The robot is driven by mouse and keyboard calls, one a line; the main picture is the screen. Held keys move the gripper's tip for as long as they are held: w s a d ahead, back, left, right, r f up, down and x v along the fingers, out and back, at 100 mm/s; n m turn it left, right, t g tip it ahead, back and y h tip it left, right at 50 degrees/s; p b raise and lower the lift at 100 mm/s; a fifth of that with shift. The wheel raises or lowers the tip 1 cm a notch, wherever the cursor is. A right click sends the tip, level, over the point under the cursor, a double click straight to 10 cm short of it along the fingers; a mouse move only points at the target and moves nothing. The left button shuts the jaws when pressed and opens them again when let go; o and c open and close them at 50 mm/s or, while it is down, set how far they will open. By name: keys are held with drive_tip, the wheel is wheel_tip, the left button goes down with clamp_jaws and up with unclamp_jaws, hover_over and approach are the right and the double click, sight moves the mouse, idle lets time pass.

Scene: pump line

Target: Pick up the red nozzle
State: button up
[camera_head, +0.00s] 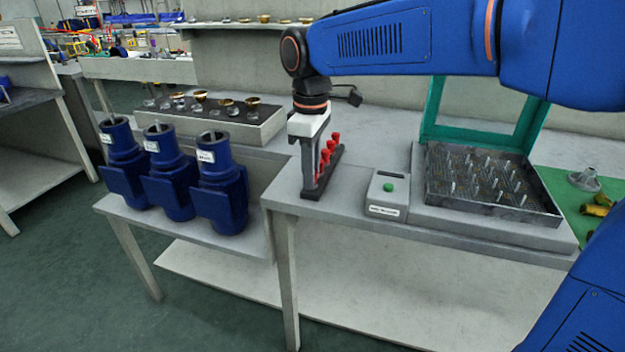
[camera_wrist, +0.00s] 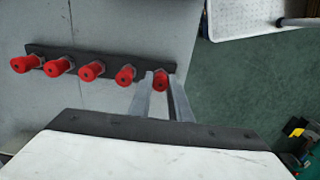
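A row of several red nozzles stands in a dark rack on the grey bench. In the head view the visible red nozzles (camera_head: 326,158) are just right of my gripper (camera_head: 314,180). In the wrist view the rightmost red nozzle (camera_wrist: 160,81) lies between the two fingertips of my gripper (camera_wrist: 161,84), in line with the others. The fingers are apart, one on each side of it. I cannot tell whether they press on it. The other nozzles (camera_wrist: 92,70) stand free to the left on the dark rack (camera_wrist: 108,64).
A grey box with a green button (camera_head: 389,187) stands right of the rack, beside a metal tray of pins (camera_head: 490,208) with a raised teal frame (camera_head: 532,122). Several blue pump bodies (camera_head: 222,190) stand on a lower shelf to the left.

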clamp_jaws()
